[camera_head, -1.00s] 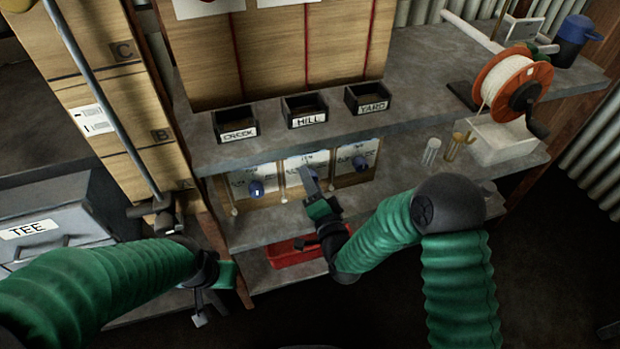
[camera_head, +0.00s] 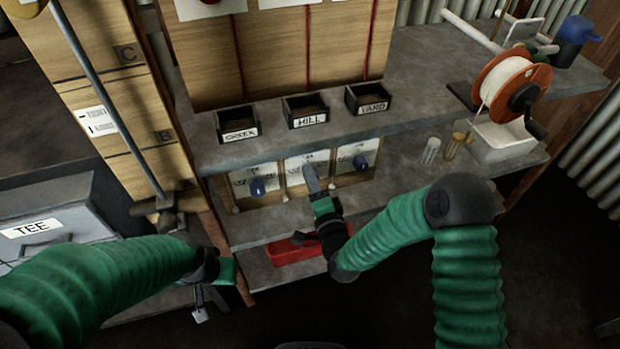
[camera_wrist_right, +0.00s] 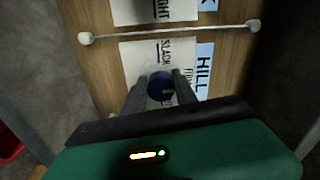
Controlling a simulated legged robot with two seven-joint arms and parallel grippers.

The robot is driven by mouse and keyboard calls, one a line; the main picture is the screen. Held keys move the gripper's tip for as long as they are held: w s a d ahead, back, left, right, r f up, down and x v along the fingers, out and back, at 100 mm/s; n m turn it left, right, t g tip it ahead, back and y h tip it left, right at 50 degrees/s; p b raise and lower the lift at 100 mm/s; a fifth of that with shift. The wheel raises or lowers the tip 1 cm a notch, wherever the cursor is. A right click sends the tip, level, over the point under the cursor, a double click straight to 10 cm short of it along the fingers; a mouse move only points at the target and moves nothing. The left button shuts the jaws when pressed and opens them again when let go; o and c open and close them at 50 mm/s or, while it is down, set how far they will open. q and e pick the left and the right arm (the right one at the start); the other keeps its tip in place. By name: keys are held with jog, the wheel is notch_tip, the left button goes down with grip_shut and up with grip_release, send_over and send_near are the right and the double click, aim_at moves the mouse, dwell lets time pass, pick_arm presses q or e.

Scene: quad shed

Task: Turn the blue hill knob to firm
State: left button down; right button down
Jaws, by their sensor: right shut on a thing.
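The blue hill knob (camera_wrist_right: 161,86) is on the middle panel (camera_head: 296,173) under the tray labelled HILL; its dial card (camera_wrist_right: 143,62) reads SLACK, and other words are partly hidden. My right gripper (camera_wrist_right: 160,92) is shut on the knob, one finger on each side of it. In the head view my right gripper (camera_head: 311,180) covers most of this knob. The knob's pointer mark cannot be made out. My left gripper (camera_head: 205,303) hangs low at the left, away from the panels; its jaw opening is too unclear to tell.
Blue knobs on the creek panel (camera_head: 257,187) and yard panel (camera_head: 360,162) flank the hill panel closely. The shelf (camera_head: 420,80) overhangs them. A red tray (camera_head: 285,252) lies below. A cord reel (camera_head: 510,85) and white bin (camera_head: 500,145) stand at right.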

jog(key=shift+d+f, duration=0.1)
jog(key=shift+d, duration=0.1)
jog(key=c, duration=1)
grip_release()
jog(key=shift+w, duration=0.1)
jog(key=shift+o, duration=0.2)
jog(key=p+v, duration=0.4)
jog(key=v, duration=1.3)
jog(key=shift+a, duration=0.1)
